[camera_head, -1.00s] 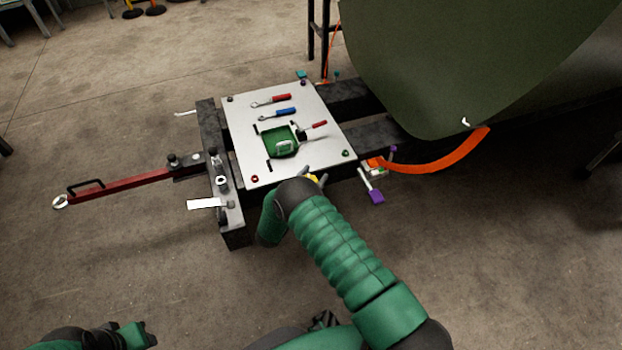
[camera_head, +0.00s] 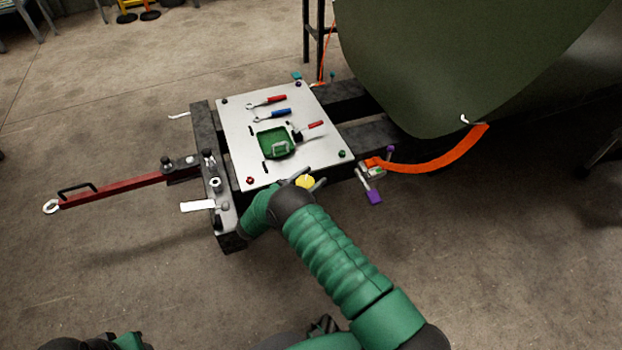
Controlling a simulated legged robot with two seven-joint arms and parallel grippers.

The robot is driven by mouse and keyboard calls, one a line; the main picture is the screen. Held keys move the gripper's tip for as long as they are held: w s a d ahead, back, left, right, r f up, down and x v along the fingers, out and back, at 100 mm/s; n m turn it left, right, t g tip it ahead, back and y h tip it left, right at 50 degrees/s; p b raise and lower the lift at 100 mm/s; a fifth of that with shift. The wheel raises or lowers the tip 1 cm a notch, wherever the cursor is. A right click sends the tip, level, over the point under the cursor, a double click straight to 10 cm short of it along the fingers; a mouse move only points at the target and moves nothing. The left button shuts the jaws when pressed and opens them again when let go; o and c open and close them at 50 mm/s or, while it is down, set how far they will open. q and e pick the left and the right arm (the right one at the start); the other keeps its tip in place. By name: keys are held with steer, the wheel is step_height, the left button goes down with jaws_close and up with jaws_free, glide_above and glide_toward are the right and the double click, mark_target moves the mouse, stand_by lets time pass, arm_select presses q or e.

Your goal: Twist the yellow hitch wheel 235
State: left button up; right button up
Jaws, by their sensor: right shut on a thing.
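The yellow hitch wheel (camera_head: 305,182) shows at the near edge of the metal plate, beside the frame. My right gripper (camera_head: 307,181) is at the wheel, with its fingers around it, and is shut on it. My right wrist and forearm hide part of the wheel and the frame near it. My left arm shows only in part at the bottom left edge, and its gripper's fingers cannot be made out.
A light metal plate (camera_head: 235,122) on the dark frame carries wrenches, a green tray (camera_head: 262,146) and a red-handled tool. A red tow bar (camera_head: 115,188) reaches left. An orange strap (camera_head: 440,165) runs to the green fuselage (camera_head: 450,60). Open floor lies in front.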

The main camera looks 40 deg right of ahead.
steer(key=o, duration=1.4)
steer(key=shift+c, duration=0.2)
steer(key=s+a+p, duration=0.1)
steer(key=a+p, duration=0.2)
steer(key=a, duration=0.4)
steer(key=shift+s+a, duration=0.15)
steer(key=shift+a, duration=0.05)
steer(key=shift+f, duration=0.1)
